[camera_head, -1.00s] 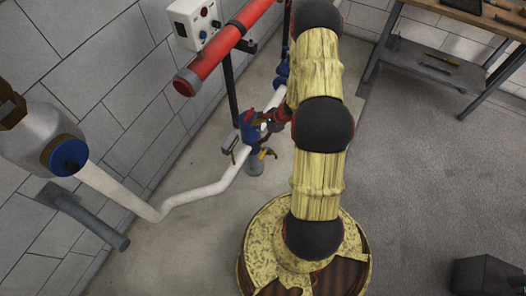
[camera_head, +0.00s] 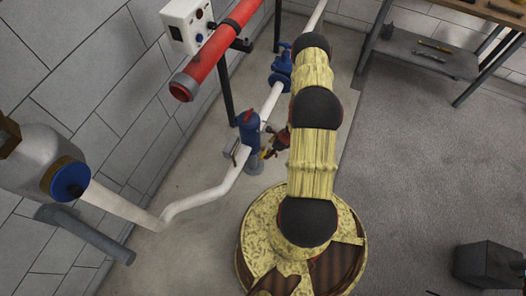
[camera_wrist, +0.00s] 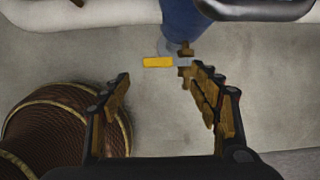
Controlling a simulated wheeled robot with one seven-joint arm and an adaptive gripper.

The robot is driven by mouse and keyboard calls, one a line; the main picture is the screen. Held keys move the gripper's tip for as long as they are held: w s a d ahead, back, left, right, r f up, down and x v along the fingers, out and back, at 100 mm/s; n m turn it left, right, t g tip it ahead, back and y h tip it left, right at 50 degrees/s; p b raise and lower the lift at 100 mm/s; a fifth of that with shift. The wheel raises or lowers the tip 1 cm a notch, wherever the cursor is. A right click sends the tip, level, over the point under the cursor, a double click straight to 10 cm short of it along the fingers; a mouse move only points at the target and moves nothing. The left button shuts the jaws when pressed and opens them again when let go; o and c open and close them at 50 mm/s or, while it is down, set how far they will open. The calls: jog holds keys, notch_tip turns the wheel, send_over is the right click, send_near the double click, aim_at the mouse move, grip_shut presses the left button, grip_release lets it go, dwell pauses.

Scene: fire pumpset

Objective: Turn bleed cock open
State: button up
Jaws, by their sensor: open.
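The bleed cock shows in the wrist view as a small yellow lever (camera_wrist: 158,62) beside a grey and brass fitting, low on a blue pump body (camera_wrist: 186,20). In the head view its yellow lever (camera_head: 268,154) sits at the lower right of the upright blue pump body (camera_head: 249,127). My gripper (camera_wrist: 164,86) is open, with a finger on each side and nothing between the pads. The yellow lever lies just beyond the fingertips, between them from side to side; the right fingertip is close to the fitting. Contact cannot be told. In the head view my arm partly hides the gripper.
A white pipe (camera_head: 203,194) runs along the wall from the pump to a grey tank (camera_head: 37,158). A red pipe (camera_head: 213,62) and a control box (camera_head: 187,25) are above. A curved grey bar (camera_wrist: 255,9) crosses the wrist view's top right.

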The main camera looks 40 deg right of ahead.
aim_at(263, 155)
jog(key=b+x, duration=0.1)
jog(key=x, duration=0.6)
jog(key=shift+a+f+b, duration=0.1)
jog(key=shift+b, duration=0.3)
jog(key=shift+s, duration=0.1)
jog(key=shift+c, duration=0.5)
jog(key=c, duration=1.5)
grip_shut()
